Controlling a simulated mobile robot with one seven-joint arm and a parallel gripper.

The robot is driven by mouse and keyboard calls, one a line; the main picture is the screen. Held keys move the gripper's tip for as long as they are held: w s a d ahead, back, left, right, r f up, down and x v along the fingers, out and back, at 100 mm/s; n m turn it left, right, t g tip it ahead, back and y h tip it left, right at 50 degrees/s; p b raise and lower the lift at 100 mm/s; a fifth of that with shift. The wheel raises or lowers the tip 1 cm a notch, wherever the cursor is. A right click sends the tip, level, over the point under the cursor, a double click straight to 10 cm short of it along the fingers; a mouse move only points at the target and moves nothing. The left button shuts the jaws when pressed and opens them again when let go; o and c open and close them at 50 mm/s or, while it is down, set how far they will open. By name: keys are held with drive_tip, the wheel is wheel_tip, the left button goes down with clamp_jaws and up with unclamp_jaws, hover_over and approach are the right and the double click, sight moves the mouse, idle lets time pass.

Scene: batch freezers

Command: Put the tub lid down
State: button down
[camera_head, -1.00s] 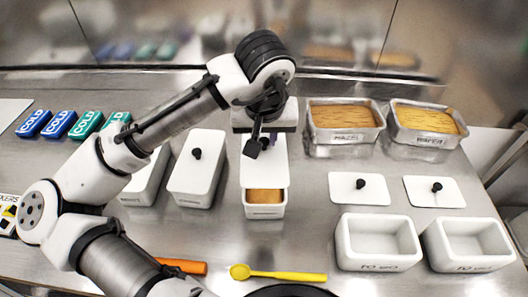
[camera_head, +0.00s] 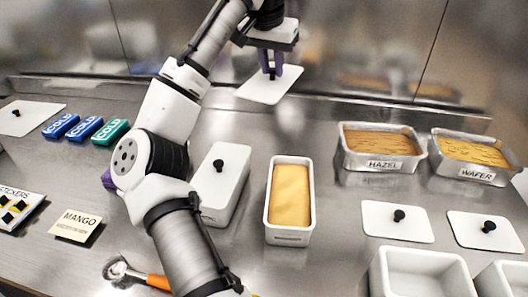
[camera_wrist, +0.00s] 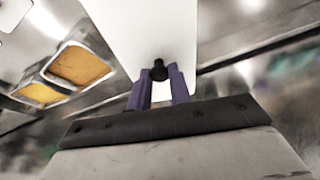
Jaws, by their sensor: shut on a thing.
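The white tub lid (camera_head: 268,86) is held in the air over the back of the counter, tilted a little. My gripper (camera_head: 271,70) is shut on its black knob; the purple fingers close on the knob in the wrist view (camera_wrist: 160,72). The lid's white plate fills the upper middle of the wrist view (camera_wrist: 140,30). An open white tub (camera_head: 291,232) with yellow-tan contents stands in the middle of the counter, below and in front of the lid. Whether the lid touches anything cannot be told for sure; it appears clear of the counter.
A lidded white tub (camera_head: 222,180) stands left of the open tub. Metal pans labelled HAZEL (camera_head: 385,164) and WAFER (camera_head: 478,174) stand back right. Two lids (camera_head: 398,222) (camera_head: 487,230) lie on the right. Blue and green COLD packs (camera_head: 84,127) lie left. Counter behind the open tub is bare.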

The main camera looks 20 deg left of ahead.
drive_tip(key=shift+m+h, duration=0.4)
drive_tip(key=shift+m, duration=0.4)
drive_tip(key=w+a+b, duration=0.1)
drive_tip(key=w+a+f+b, duration=0.1)
drive_tip(key=w+a, duration=0.1)
drive_tip(key=shift+w+a+f, duration=0.1)
drive_tip(key=shift+w+a, duration=0.1)
drive_tip(key=shift+a, duration=0.05)
drive_tip(key=shift+a+f+b, duration=0.1)
drive_tip(key=shift+f+b, duration=0.2)
drive_tip(key=shift+f, duration=0.1)
wheel_tip(320, 180, down, 19)
drive_tip(key=shift+f+b, duration=0.1)
drive_tip(key=shift+b, duration=0.2)
drive_tip(key=shift+f, duration=0.1)
drive_tip(key=c, duration=1.7)
unclamp_jaws()
drive_tip(key=shift+f, duration=0.1)
drive_tip(key=shift+c, duration=0.2)
drive_tip(key=o, duration=0.5)
drive_tip(key=shift+c, duration=0.2)
